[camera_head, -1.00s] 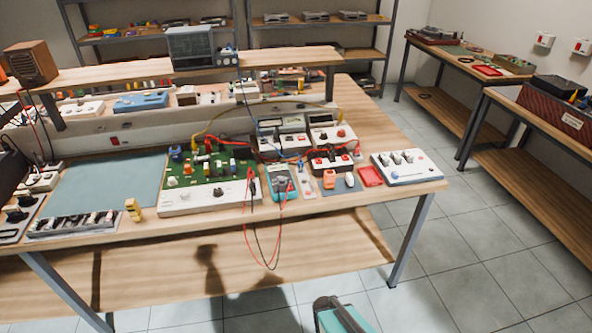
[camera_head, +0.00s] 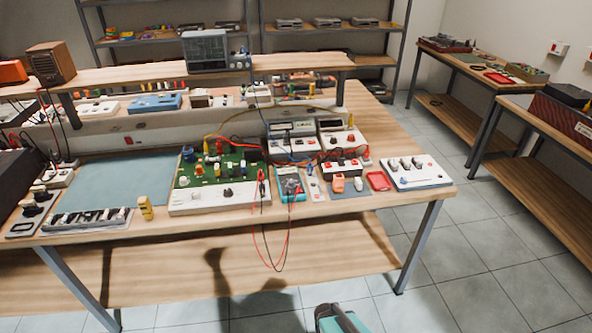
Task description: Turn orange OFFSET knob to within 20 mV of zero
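A green circuit board (camera_head: 207,178) with a white front panel (camera_head: 200,200) stands on the workbench; a dark knob (camera_head: 227,193) shows on the panel. A teal multimeter (camera_head: 291,187) lies right of it, with red and black leads hanging over the bench edge. Its reading is too small to tell. A small orange piece (camera_head: 338,183) is right of the meter; I cannot tell whether it is a knob. No OFFSET label is legible. My gripper's fingers are not in view; only a teal and dark part, probably mine, shows at the bottom edge.
A white box with several dark knobs (camera_head: 417,171) is at the bench's right end. A red tray (camera_head: 379,181), a yellow tool (camera_head: 146,208) and a strip of switches (camera_head: 87,219) lie near the front edge. Tiled floor (camera_head: 440,265) is open to the right.

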